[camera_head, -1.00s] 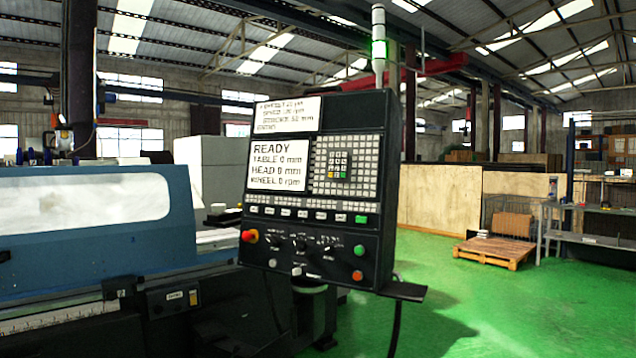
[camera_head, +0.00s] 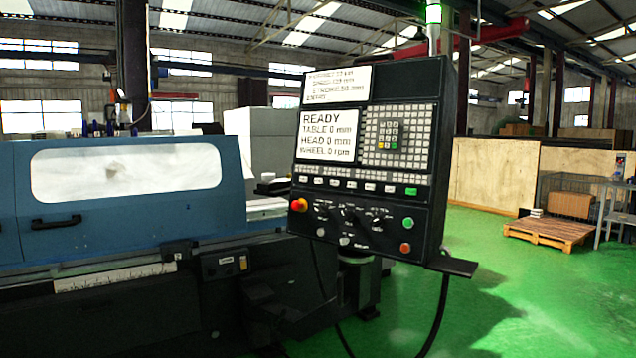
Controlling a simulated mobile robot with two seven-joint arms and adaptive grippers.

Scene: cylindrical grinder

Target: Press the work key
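The control panel (camera_head: 376,165) of the grinder stands a little right of the middle, dark and slightly tilted. Its screen (camera_head: 327,136) reads READY, TABLE 0 mm, HEAD 0 mm, WHEEL 0 rpm. Below the screen runs a row of white labelled keys (camera_head: 352,185), with a green key (camera_head: 410,191) at its right end. The labels are too small to read, so I cannot tell which is the work key. Lower down are a red knob (camera_head: 299,205), a green button (camera_head: 407,223) and an orange button (camera_head: 405,247). Neither of my grippers is in view.
The blue grinder enclosure (camera_head: 110,195) with a closed windowed door fills the left. A small shelf (camera_head: 452,265) juts from the panel's lower right, and a cable hangs below. Green floor (camera_head: 510,300) is open at the right, with a wooden pallet (camera_head: 548,232) farther back.

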